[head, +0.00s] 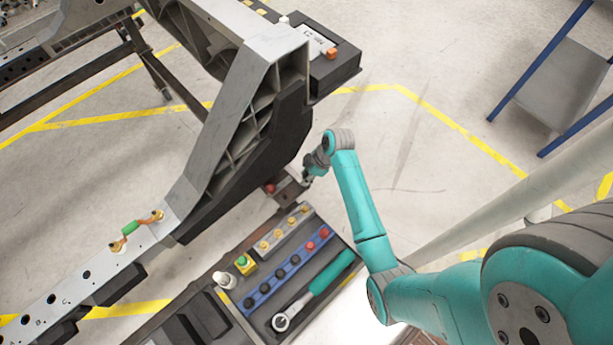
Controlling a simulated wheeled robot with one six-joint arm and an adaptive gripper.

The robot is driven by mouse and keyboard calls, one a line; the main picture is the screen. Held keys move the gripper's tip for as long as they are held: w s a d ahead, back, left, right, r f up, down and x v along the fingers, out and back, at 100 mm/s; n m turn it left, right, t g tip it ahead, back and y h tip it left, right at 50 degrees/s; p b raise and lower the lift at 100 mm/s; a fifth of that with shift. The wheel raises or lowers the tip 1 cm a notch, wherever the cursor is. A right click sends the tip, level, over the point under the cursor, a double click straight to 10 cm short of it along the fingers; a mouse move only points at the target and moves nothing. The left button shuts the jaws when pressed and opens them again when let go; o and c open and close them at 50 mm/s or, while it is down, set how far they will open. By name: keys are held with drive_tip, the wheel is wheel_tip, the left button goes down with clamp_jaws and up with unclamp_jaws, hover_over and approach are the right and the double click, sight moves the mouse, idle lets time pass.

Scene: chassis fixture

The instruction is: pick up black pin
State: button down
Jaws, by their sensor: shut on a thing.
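Several black pins (280,273) stand in a row in the blue rack (257,299) in the tool tray (222,294), with red pins at the rack's far right end.
The large grey chassis beam (232,105) rises left of my gripper.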

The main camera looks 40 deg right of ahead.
wheel_tip(320, 180, up, 7)
drive_tip(key=shift+f, duration=0.15)
drive_tip(key=s+d, duration=1.2)
drive_tip(key=shift+s+d, duration=0.35)
drive_tip(key=shift+s, duration=0.05)
